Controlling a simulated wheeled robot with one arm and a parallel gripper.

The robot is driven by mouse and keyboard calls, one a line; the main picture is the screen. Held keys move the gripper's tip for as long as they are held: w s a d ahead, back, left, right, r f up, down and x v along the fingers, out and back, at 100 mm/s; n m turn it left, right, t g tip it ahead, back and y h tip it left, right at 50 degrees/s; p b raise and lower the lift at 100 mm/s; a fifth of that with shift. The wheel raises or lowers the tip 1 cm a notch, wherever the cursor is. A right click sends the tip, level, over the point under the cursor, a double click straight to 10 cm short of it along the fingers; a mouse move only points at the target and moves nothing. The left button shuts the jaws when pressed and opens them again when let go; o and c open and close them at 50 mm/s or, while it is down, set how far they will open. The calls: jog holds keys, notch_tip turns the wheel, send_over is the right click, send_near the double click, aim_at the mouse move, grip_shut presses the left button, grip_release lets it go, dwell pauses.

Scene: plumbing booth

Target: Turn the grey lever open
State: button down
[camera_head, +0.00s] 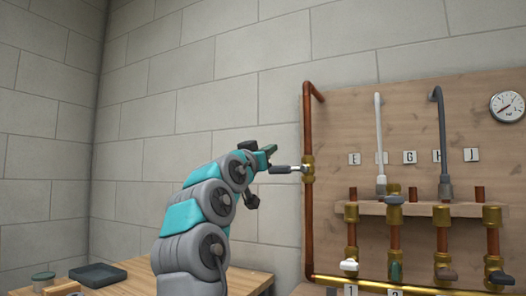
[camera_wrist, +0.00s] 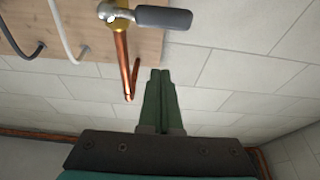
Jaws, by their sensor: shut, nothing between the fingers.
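The grey lever (camera_head: 280,169) sticks out to the left, roughly level, from a brass valve (camera_head: 308,168) on the upright copper pipe at the board's left edge. In the wrist view the grey lever (camera_wrist: 162,17) lies at the top, joined to the brass valve (camera_wrist: 107,12). My gripper (camera_head: 270,150) is just above and left of the lever in the head view. In the wrist view my gripper (camera_wrist: 160,72) has its green fingers together and empty. A gap shows between the fingertips and the lever there, so they look apart.
The wooden board (camera_head: 340,120) carries a white hose (camera_head: 379,135), a dark hose (camera_head: 440,130), a gauge (camera_head: 507,106) and several lower valves. A wooden table (camera_head: 135,275) with a dark tray (camera_head: 98,274) stands at lower left. Bare wall is left of the pipe.

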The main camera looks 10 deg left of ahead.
aim_at(288, 169)
jog(key=shift+w+d+f, duration=0.3)
jog(key=shift+w+f, duration=0.4)
jog(key=shift+w, duration=0.1)
jog(key=shift+w+d+f, duration=0.3)
jog(key=shift+w+f, duration=0.4)
jog(key=shift+w, duration=0.1)
jog(key=shift+d+f+n+b, duration=0.1)
jog(key=shift+n+b, duration=0.3)
jog(key=shift+b, duration=0.3)
